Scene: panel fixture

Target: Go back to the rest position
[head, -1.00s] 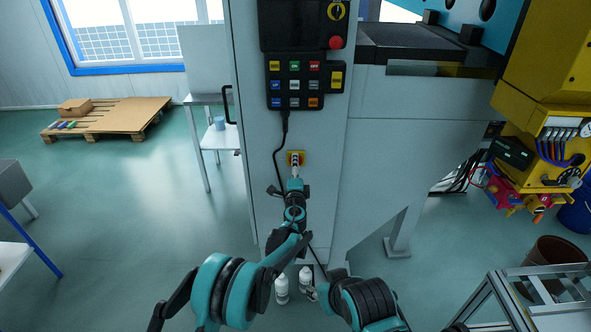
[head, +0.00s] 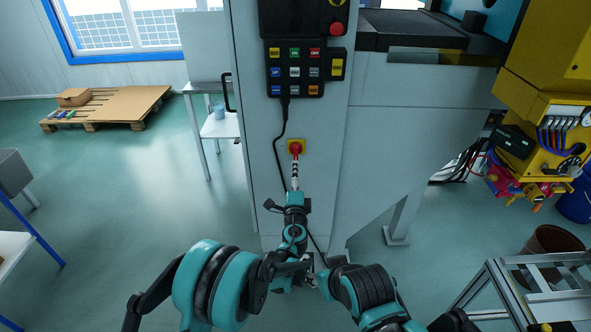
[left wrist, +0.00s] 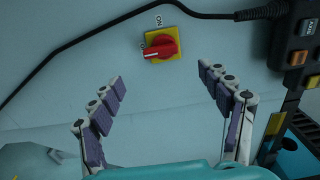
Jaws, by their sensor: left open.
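The red rotary switch (head: 296,147) sits on a yellow plate on the grey cabinet front. In the left wrist view the red knob (left wrist: 161,50) lies nearly crosswise, below an "ON" mark; the other label is partly hidden. My left gripper (head: 294,174) is just below the switch in the head view. In the left wrist view its fingers (left wrist: 165,85) are spread wide, with nothing between them and the knob beyond, apart from them. My right arm (head: 362,290) is folded at the bottom centre. Its gripper is too small and overlapped to make out clearly.
A keypad panel (head: 295,70) hangs above the switch, with a black cable (head: 278,150) running down near my left gripper. A yellow machine (head: 545,80) and a metal frame (head: 500,285) stand at right. Open floor (head: 120,200) lies left.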

